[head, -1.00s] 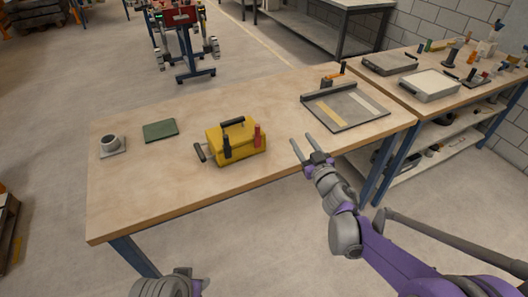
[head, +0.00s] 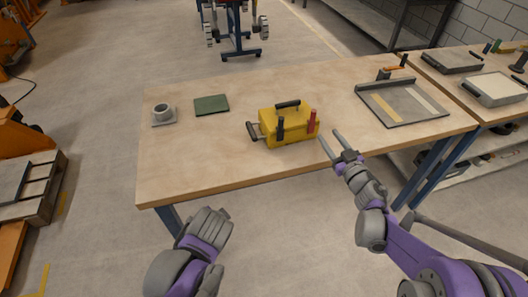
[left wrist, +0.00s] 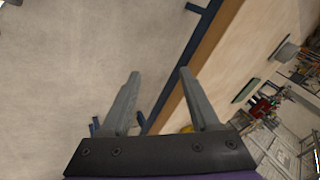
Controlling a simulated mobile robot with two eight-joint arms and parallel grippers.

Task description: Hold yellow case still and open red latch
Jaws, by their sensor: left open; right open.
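The yellow case (head: 292,131) stands upright on the wooden table with a black top handle and a grey side handle at its left. The red latch (head: 312,122) is upright at the right of its front, and a black latch (head: 281,127) is left of it. My right gripper (head: 330,136) is open and empty, just right of the case near the table's front edge, apparently apart from it. My left arm is low in the head view, its fingers unclear there. In the left wrist view my left gripper (left wrist: 158,74) is open and empty beside the table edge. A yellow sliver of the case (left wrist: 187,129) shows behind a finger.
The wooden table (head: 215,155) has a grey cup on a small plate (head: 163,114) and a green mat (head: 211,104) at left. A grey tray (head: 402,103) lies at right. The table's front left is clear.

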